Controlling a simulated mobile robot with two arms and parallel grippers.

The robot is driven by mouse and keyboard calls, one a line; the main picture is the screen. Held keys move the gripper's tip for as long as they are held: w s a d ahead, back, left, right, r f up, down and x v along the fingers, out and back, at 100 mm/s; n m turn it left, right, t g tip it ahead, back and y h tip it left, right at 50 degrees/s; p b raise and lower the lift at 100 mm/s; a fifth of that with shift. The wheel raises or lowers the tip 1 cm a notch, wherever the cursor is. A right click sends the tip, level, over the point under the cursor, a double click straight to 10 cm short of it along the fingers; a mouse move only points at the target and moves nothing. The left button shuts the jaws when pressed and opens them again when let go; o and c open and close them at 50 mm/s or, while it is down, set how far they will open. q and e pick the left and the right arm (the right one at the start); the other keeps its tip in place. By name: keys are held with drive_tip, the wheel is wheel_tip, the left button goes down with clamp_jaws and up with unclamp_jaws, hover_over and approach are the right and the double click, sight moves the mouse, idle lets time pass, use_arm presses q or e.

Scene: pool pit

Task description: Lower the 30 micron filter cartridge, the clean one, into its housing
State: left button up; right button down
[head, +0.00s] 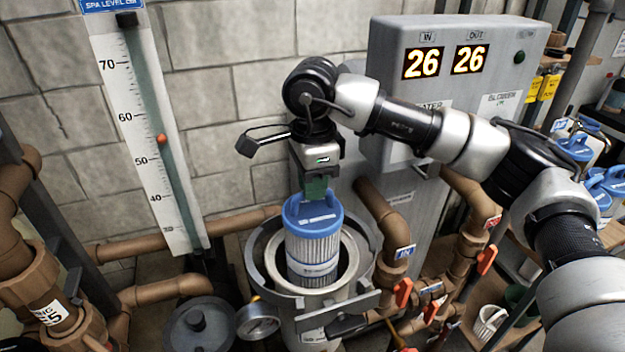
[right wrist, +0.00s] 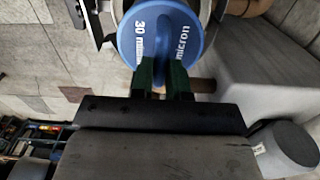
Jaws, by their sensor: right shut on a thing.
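The filter cartridge (head: 313,240) has a blue top cap with a handle and a white pleated body. In the right wrist view its blue cap (right wrist: 160,35) reads "30" and "micron". My right gripper (head: 316,188) is shut on the cap's handle from above. The cartridge hangs upright over the open round housing (head: 268,277), and its lower end shows inside the rim outline. I cannot tell exactly how deep it is. The green fingers (right wrist: 165,75) cover part of the cap in the wrist view. My left gripper is not in view.
A round pressure gauge (head: 258,320) sits at the housing's front left, with a dark round lid (head: 198,328) beside it. Brown pipes with red-handled valves (head: 403,292) stand close on the right. A grey heater box (head: 450,85) is behind my right arm. More blue-capped cartridges (head: 575,148) stand at far right.

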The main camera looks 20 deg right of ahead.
sight(313, 209)
wheel_tip(313, 209, down, 14)
drive_tip(key=b, duration=1.1)
drive_tip(key=shift+f, duration=0.25)
idle(0.6)
drive_tip(key=shift+f+b, duration=1.25)
drive_tip(key=shift+f, duration=0.05)
idle(0.5)
idle(0.5)
drive_tip(key=c, duration=1)
unclamp_jaws()
drive_tip(key=shift+c, duration=0.2)
drive_tip(key=shift+o, duration=0.2)
drive_tip(key=shift+r+p, duration=3.4)
drive_tip(key=shift+r, duration=2.6)
